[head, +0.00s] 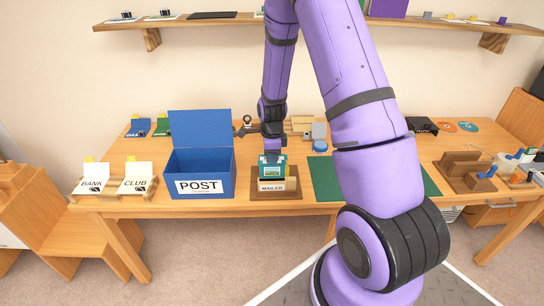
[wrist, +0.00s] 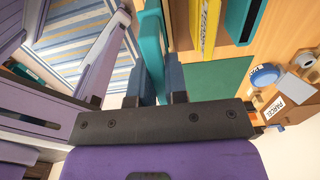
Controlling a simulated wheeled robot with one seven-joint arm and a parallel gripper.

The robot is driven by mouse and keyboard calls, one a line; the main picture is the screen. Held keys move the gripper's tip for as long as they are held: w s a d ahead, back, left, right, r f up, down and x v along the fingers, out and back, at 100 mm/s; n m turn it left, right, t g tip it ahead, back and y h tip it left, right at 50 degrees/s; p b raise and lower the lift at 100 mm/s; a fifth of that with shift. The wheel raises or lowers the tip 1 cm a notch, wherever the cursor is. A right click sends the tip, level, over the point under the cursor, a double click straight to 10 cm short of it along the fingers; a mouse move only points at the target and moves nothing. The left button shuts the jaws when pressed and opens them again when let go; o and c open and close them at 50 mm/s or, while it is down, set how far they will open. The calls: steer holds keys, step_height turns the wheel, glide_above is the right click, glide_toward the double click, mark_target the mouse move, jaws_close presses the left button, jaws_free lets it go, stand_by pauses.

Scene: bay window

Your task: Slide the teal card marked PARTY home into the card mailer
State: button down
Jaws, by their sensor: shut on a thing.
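The teal card (head: 272,160) is upright, with a yellow patch on its face. Its lettering is too small to read in the head view. My gripper (head: 272,150) is shut on the card from above. The wrist view shows the card (wrist: 151,45) edge-on between the two fingers of my gripper (wrist: 155,85). The card mailer (head: 271,187), a wooden holder with a MAILER label, stands directly below the card. The card's lower edge is close to the mailer; I cannot tell how far it sits inside.
A blue POST box (head: 200,187) with a raised lid stands close left of the mailer. A green mat (head: 325,185) lies to the right, partly behind my arm. BANK (head: 92,177) and CLUB (head: 138,176) cards stand in a wooden rack at far left. A blue round item (head: 320,146) sits behind the mat.

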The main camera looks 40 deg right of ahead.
mark_target(272, 177)
steer(key=shift+f, duration=3.75)
steer(key=c, duration=1.1)
jaws_free()
steer(key=shift+o, duration=0.2)
step_height(272, 177, up, 11)
steer(key=shift+f, duration=0.1)
